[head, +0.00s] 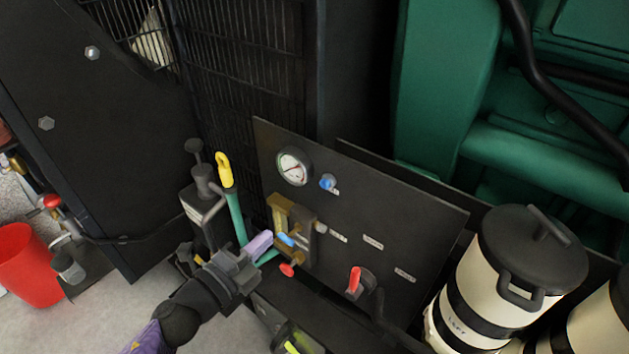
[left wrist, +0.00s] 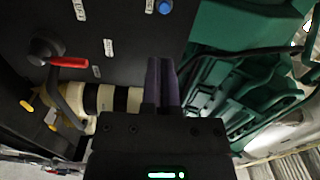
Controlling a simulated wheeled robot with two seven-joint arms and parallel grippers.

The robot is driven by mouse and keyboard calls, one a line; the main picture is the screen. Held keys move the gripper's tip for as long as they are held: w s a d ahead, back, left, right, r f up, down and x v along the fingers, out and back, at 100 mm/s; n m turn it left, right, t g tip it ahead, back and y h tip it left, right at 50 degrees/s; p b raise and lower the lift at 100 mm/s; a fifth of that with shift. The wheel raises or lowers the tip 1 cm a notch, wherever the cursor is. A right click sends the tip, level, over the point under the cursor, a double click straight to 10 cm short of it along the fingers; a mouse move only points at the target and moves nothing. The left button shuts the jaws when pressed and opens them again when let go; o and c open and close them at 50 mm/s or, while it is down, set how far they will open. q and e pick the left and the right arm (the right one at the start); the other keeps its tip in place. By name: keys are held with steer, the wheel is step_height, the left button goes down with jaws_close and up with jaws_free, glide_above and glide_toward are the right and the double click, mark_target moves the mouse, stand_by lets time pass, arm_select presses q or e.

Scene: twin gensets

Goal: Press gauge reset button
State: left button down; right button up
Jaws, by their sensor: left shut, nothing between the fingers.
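A round white-faced gauge (head: 293,167) sits at the upper left of a dark upright panel (head: 400,220). A blue button (head: 328,182) is just to its right, beside a small label. The blue button also shows at the top edge of the left wrist view (left wrist: 165,7). My left gripper (head: 264,239) has purple fingers and is in front of the panel, below and left of the gauge and button. It is shut and empty, apart from the button. In the left wrist view its fingers (left wrist: 161,82) are together. My right gripper is not in view.
A brass valve block (head: 291,220) with blue and red knobs is close by the left fingers. A red lever (head: 355,280) sits lower on the panel. A yellow-topped teal handle (head: 224,170) stands left. Cream canisters (head: 475,285) stand right, and a red bucket (head: 30,265) far left.

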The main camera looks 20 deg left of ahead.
mark_target(323, 186)
arm_select(q)
steer(key=shift+d+r, duration=0.1)
steer(key=shift+r, duration=0.2)
steer(key=x, duration=1.3)
steer(key=shift+d+r, duration=0.1)
steer(key=shift+w+d, duration=0.15)
steer(key=shift+w, duration=0.35)
